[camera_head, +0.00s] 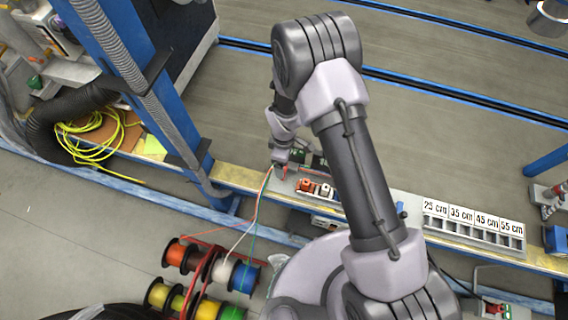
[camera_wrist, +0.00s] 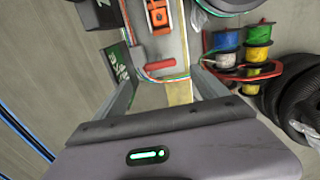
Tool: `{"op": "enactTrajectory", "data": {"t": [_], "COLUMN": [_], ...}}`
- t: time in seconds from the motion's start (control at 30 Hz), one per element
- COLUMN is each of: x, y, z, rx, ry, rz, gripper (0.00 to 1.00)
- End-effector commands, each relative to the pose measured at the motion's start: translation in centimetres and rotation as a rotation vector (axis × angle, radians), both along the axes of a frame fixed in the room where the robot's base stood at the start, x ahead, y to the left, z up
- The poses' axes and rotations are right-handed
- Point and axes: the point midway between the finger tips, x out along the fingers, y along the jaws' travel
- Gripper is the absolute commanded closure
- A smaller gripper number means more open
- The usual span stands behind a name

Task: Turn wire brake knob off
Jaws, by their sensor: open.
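A small red cylindrical handle (camera_wrist: 158,65) on the grey fixture is the likeliest wire brake knob; I cannot tell its setting. In the wrist view it lies crosswise just beyond my open gripper (camera_wrist: 166,80), between the two fingers, and I see no contact. Coloured wires (camera_wrist: 165,78) run close beside it, between the fingers. In the head view my gripper (camera_head: 281,165) hangs over the left end of the fixture, where the arm and gripper body partly hide this spot.
A dark box with a green display (camera_wrist: 117,64) stands close to one finger. Wire spools (camera_head: 210,275) stand in front of the bench. Length-labelled bins (camera_head: 470,232) lie to the right.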

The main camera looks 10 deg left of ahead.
Motion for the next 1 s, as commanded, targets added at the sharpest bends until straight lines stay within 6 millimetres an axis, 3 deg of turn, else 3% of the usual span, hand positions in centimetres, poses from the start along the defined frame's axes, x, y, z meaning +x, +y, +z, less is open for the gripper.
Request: {"op": "enactTrajectory", "data": {"t": [0.03, 0.1, 0.3, 0.47, 0.87, 0.93, 1.0], "x": [0.1, 0.1, 0.0, 0.0, 0.0, 0.4, 1.4], "y": [0.0, 0.1, 0.0, 0.0, 0.0, -0.2, -1.1], "z": [2.3, 4.6, 8.9, 10.0, 10.0, 11.2, 14.8], "rx": [0.002, 0.002, 0.001, 0.0, 0.0, 0.007, 0.028], "ry": [-0.003, -0.003, -0.001, 0.0, -0.001, -0.011, -0.039], "rz": [0.001, 0.002, 0.001, 0.001, 0.001, -0.031, -0.141], "gripper": [0.16, 0.16, 0.16, 0.16, 0.16, 0.16, 0.16]}}
